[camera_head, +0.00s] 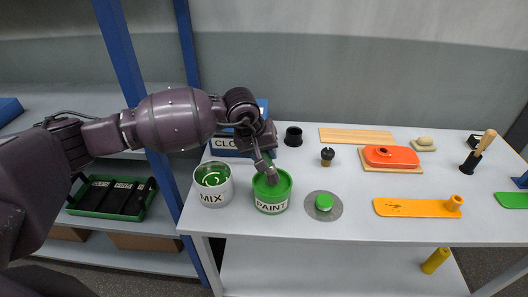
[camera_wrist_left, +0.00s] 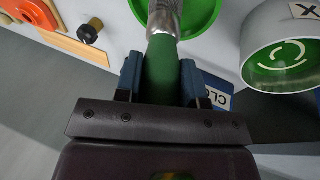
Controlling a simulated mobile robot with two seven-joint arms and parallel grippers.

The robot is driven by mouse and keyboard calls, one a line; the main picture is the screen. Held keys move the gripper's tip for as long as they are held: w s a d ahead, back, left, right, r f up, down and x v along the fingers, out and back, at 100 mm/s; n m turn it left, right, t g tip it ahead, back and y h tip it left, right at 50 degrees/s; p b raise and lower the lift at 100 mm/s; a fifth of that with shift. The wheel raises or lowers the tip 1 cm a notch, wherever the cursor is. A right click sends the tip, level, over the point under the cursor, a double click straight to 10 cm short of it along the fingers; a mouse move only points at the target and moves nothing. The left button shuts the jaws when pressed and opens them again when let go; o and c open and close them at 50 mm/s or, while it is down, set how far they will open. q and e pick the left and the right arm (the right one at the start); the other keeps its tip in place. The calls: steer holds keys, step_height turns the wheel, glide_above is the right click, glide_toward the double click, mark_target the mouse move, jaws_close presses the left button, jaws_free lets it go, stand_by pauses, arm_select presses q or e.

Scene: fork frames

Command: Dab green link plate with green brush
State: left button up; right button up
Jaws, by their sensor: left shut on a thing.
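In the left wrist view the gripper (camera_wrist_left: 162,85) is shut on the green handle of the brush (camera_wrist_left: 160,62). Its metal ferrule points at the green can interior (camera_wrist_left: 205,15); the bristles are hidden, so I cannot tell how deep they are. A flat green plate (camera_head: 512,200) lies at the right edge of the table, partly cut off by the frame; it looks like the green link plate. My right gripper is not in view.
The MIX can (camera_head: 212,192) stands left of the PAINT can. An orange plate (camera_head: 400,208), a red-orange part (camera_head: 390,157) and a wooden-handled brush (camera_head: 484,143) are farther right. A blue box (camera_head: 228,147) stands behind.

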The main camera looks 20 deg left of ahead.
arm_select(q)
steer(key=shift+f, duration=0.1)
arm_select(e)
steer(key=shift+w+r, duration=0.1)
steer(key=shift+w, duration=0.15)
arm_select(q)
steer(key=shift+f, duration=0.1)
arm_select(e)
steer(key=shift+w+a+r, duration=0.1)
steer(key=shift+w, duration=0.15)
arm_select(q)
steer(key=shift+f, duration=0.1)
steer(key=shift+f+b, duration=0.25)
steer(key=shift+b, duration=0.2)
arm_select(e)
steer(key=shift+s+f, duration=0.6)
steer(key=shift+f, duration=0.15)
arm_select(q)
steer(key=shift+f, duration=0.1)
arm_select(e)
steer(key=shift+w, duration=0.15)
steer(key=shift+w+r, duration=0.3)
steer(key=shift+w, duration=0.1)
